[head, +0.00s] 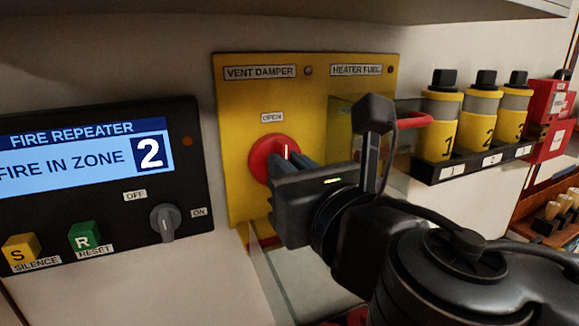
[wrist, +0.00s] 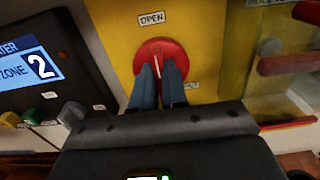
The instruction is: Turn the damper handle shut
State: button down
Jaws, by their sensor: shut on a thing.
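The vent damper handle (head: 268,157) is a round red knob with a white line, on the yellow panel (head: 235,100) under the VENT DAMPER label. The white line points up toward the OPEN label (head: 272,117). In the wrist view the red knob (wrist: 160,55) sits straight ahead, its white line also running toward OPEN. My gripper (head: 292,165) is at the knob, its two fingers on either side of the middle. In the wrist view its fingers (wrist: 160,75) are shut on the knob's grip. The lower label is partly hidden behind my fingers.
The fire repeater box (head: 100,185) is at left, reading FIRE IN ZONE 2. A clear cover and red lever (head: 413,120) are right of the damper, under HEATER FUEL. Several yellow-banded bottles (head: 442,125) stand in a rack at right. A shelf edge (head: 450,8) overhangs the top.

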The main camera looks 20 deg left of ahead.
jog(key=shift+f+m+b, duration=0.1)
jog(key=shift+m+b, duration=0.25)
jog(key=shift+m, duration=0.05)
jog(key=m+b, duration=0.2)
jog(key=m, duration=0.1)
jog(key=shift+w+f, duration=0.1)
jog(key=m+b, duration=0.2)
jog(key=m, duration=0.3)
jog(key=shift+w+d+b, duration=0.1)
jog(key=shift+d+b, duration=0.05)
jog(key=shift+b, duration=0.15)
jog(key=m+b, duration=0.1)
jog(key=m, duration=0.3)
jog(key=shift+f+m+b, duration=0.15)
jog(key=shift+m+b, duration=0.15)
jog(key=shift+m, duration=0.1)
jog(key=m, duration=0.4)
jog(key=shift+w+d+b, duration=0.1)
jog(key=shift+b, duration=0.3)
jog(key=shift+m, duration=0.3)
jog(key=c, duration=1.2)
grip_release()
jog(key=shift+o, duration=0.2)
